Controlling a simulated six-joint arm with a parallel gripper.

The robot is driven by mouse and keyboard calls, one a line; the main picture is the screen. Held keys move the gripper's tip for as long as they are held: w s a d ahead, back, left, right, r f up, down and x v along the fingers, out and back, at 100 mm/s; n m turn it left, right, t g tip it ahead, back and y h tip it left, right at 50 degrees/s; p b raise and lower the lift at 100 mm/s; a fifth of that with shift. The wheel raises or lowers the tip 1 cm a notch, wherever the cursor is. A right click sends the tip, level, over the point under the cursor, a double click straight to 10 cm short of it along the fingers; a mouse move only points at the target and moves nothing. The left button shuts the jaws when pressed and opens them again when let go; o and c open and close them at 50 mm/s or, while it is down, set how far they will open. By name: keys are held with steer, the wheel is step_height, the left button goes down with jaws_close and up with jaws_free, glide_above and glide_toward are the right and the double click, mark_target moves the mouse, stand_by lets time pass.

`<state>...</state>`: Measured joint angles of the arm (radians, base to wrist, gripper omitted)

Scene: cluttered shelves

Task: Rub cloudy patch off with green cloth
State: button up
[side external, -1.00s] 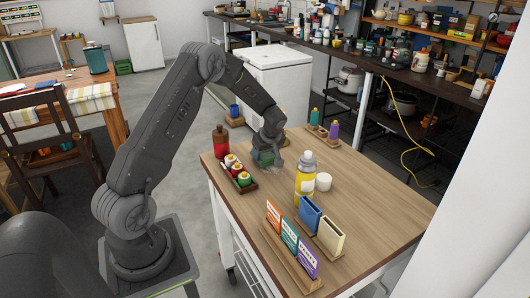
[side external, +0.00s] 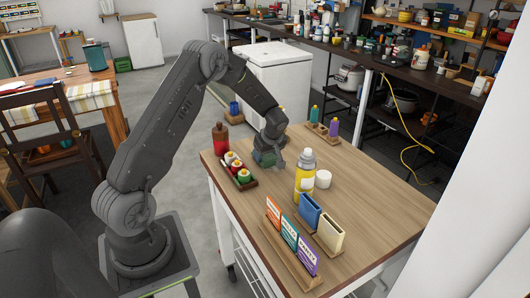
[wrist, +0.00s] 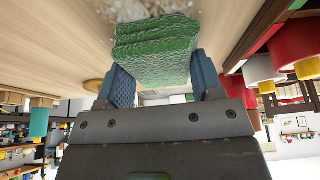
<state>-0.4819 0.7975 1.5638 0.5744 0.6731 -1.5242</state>
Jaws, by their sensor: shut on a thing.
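My gripper (side external: 269,153) is low over the wooden table near its far left part. It is shut on the green cloth (wrist: 155,45), a folded, textured pad that sticks out between the two blue-grey fingers in the wrist view. The cloudy patch (wrist: 118,14) is a whitish, speckled area on the tabletop at the top edge of the wrist view, right by the cloth. The cloth hides part of it. I cannot tell whether the cloth touches the wood.
A dark tray of several capped jars (side external: 238,171) and a red bottle (side external: 220,139) stand left of my gripper. Packets in a rack (side external: 290,238) are nearer. The table's right side is clear.

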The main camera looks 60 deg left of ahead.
mark_target(271, 164)
steer(key=shift+d, duration=4.5)
steer(key=shift+s+a+f, duration=0.1)
steer(key=shift+a, duration=1.05)
steer(key=shift+s+a+f, duration=0.1)
steer(key=shift+a, duration=1)
steer(key=shift+w+a+r, duration=0.1)
steer(key=shift+a+r, duration=0.1)
steer(key=shift+a, duration=1.25)
steer(key=shift+w+a+r, duration=0.1)
steer(key=shift+a+r, duration=0.05)
steer(key=shift+a, duration=1.25)
steer(key=shift+r, duration=3.55)
